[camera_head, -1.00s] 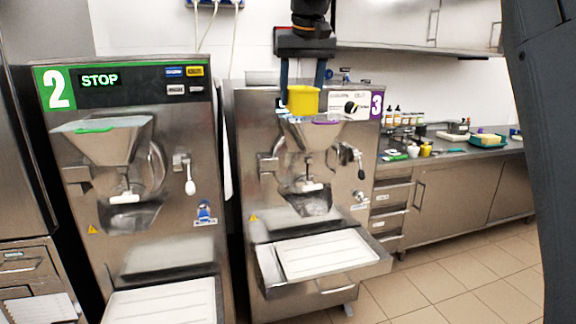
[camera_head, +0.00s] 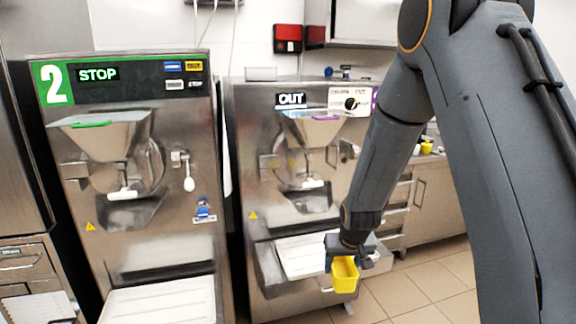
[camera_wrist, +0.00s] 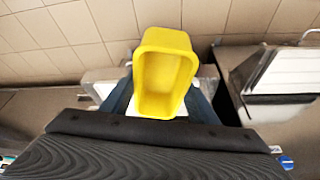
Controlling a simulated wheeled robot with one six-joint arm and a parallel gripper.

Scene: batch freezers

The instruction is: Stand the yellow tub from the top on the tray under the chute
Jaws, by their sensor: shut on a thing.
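My gripper (camera_head: 348,262) is shut on the yellow tub (camera_head: 344,276) and holds it in front of machine 3, by the right end of its tray (camera_head: 298,262). In the wrist view the tub (camera_wrist: 163,75) is between the fingers, its open top toward the camera, and looks empty. The white tray below machine 3 is partly hidden behind my gripper and the tub. The tub appears nearer than the tray, not standing on it. The steel chute (camera_head: 313,200) of machine 3 is above the tray, to the left of my gripper.
Machine 2 (camera_head: 130,75) stands on the left, with its own white tray (camera_head: 160,303) below. Its display reads STOP; machine 3's display (camera_head: 291,99) reads OUT. My arm hides most of the counter on the right. Tiled floor (camera_head: 440,285) is clear at lower right.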

